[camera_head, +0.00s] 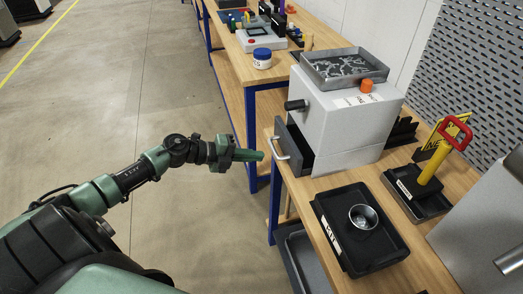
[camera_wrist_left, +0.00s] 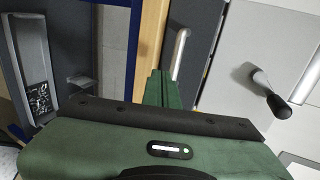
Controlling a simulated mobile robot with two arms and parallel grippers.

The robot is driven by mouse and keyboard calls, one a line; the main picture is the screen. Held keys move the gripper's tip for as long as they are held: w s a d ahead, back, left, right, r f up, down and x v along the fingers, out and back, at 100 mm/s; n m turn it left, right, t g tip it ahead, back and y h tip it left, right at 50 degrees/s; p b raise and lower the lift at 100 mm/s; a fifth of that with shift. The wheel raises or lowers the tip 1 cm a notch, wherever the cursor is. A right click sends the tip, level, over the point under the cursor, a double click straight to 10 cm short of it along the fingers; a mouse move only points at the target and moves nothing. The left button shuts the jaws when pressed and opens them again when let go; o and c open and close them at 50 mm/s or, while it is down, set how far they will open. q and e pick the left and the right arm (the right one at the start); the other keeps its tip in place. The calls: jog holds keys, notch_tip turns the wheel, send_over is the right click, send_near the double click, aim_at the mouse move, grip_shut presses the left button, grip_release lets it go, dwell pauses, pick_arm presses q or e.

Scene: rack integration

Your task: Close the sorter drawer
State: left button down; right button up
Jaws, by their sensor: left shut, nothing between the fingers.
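The sorter is a light grey box (camera_head: 345,122) on the wooden bench. Its dark grey drawer (camera_head: 293,144) stands partly out of the front, with a pale bar handle (camera_head: 278,149) on its face. The handle also shows in the left wrist view (camera_wrist_left: 181,50), just beyond my fingers. My left gripper (camera_head: 258,155) is shut and empty, with its tips just left of the drawer handle. In the left wrist view the gripper's green fingers (camera_wrist_left: 158,88) are together. I cannot tell whether they touch the handle. My right gripper is not in view.
A black knob (camera_head: 295,105) sticks out of the sorter above the drawer. A metal tray (camera_head: 344,76) and an orange cap (camera_head: 366,86) sit on top. A black tray (camera_head: 340,245) holding a metal cup (camera_head: 363,216) lies in front on the bench. Floor left of the bench is clear.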

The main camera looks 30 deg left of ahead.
aim_at(286, 150)
pick_arm(q)
jog(key=shift+w+d+r+p, duration=0.2)
jog(key=shift+w+d+p, duration=0.1)
jog(key=shift+w+d, duration=0.55)
jog(key=shift+a, duration=0.1)
jog(key=w+d, duration=0.1)
jog(key=w, duration=0.1)
jog(key=w+d+p, duration=0.1)
jog(key=d, duration=0.1)
jog(key=shift+w+d+r, duration=0.1)
jog(key=shift+w+d, duration=0.05)
jog(key=shift+w, duration=0.25)
jog(key=shift+s, duration=0.1)
